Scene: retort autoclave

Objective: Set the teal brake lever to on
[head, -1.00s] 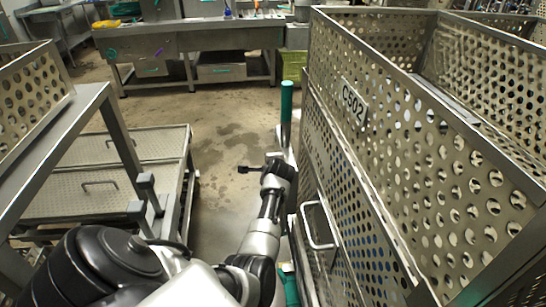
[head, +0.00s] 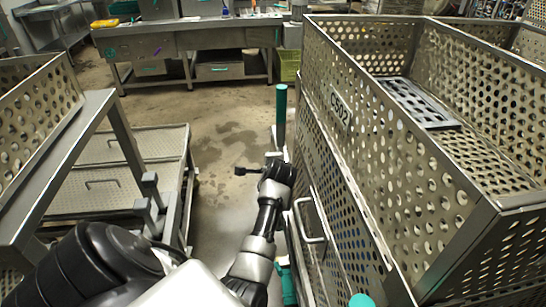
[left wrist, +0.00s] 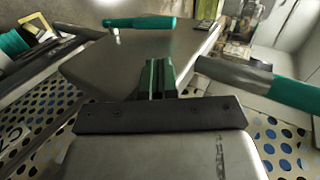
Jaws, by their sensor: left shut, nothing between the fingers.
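Several teal-gripped parts show, and I cannot tell for certain which is the brake lever. An upright teal grip (head: 281,104) stands at the far corner of the perforated cart in the head view. A teal piece (head: 288,284) shows low by the cart's near side, partly behind my arm. My left gripper (head: 240,171) is shut and empty, short of the upright grip and left of the cart. In the left wrist view its closed fingers (left wrist: 157,78) lie between a teal-ended bar (left wrist: 140,22) and a teal grip on a grey rod (left wrist: 285,90). My right gripper is out of view.
The perforated cart marked C502 (head: 340,109) fills the right, with a metal loop handle (head: 309,220) on its side. A metal rack (head: 120,150) stands left. Wet floor (head: 222,135) lies open between them, up to a workbench (head: 190,40).

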